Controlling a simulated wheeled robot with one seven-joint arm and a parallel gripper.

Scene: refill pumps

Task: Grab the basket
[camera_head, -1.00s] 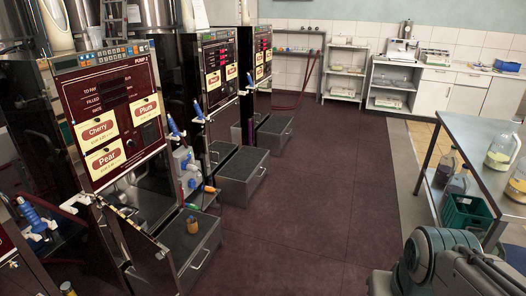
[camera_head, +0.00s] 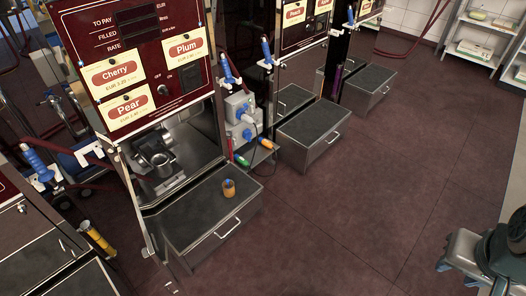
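No basket is in view now. Part of my own arm shows at the lower right edge of the head view, but I cannot make out my gripper's fingers there.
A maroon pump panel (camera_head: 127,68) stands at the left. Below it is a grey step box (camera_head: 205,222) with a small orange cup (camera_head: 229,188) on it. More step boxes (camera_head: 312,133) line the pumps. A white shelf (camera_head: 484,40) stands at the upper right. Dark red floor (camera_head: 370,190) is clear in the middle.

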